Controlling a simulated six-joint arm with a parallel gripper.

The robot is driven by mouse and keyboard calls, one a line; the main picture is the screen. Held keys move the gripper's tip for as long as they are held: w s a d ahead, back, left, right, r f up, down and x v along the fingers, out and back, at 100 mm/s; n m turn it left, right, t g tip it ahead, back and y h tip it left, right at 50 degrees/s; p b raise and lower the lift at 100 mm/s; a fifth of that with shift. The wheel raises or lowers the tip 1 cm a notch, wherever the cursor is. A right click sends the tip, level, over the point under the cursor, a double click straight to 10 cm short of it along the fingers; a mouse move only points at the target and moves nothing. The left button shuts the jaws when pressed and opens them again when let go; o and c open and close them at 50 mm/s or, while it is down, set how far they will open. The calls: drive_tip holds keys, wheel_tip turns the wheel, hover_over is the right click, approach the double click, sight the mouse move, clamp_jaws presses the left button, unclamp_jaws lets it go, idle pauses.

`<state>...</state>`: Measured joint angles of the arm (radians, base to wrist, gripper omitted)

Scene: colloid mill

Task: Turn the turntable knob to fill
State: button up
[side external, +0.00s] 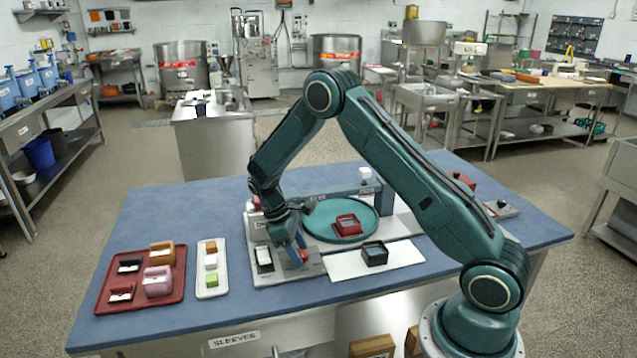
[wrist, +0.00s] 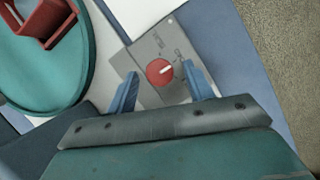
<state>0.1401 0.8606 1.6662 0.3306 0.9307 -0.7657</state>
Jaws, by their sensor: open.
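The knob (wrist: 156,76) is a round red dial with a white pointer, on a grey control plate (wrist: 153,45) with small dark labels that are hard to read. Its pointer aims to the right and slightly up in the wrist view. My gripper (wrist: 161,70) is open, with one blue finger on each side of the knob; I cannot tell whether they touch it. In the side view my gripper (side external: 298,246) points down over the plate, and the knob (side external: 304,257) is partly hidden. The teal turntable (side external: 316,230) carries a red open box (side external: 347,226).
A red tray (side external: 172,290) with several boxes and a white tray (side external: 205,288) with small blocks lie to the left.

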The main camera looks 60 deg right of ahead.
drive_tip(key=c, duration=1)
drive_tip(key=shift+o, duration=0.2)
drive_tip(key=shift+m, duration=0.3)
drive_tip(key=m+y, duration=0.1)
drive_tip(key=m, duration=0.2)
drive_tip(key=m+y, duration=0.1)
drive_tip(key=m, duration=0.1)
drive_tip(key=shift+d+g+y, duration=0.25)
drive_tip(key=shift+g+y, duration=0.05)
drive_tip(key=m+y, duration=0.1)
drive_tip(key=m, duration=0.2)
drive_tip(key=m+t+y, duration=0.1)
drive_tip(key=m, duration=0.2)
drive_tip(key=shift+d, duration=0.2)
drive_tip(key=o, duration=1)
drive_tip(key=shift+c, duration=0.2)
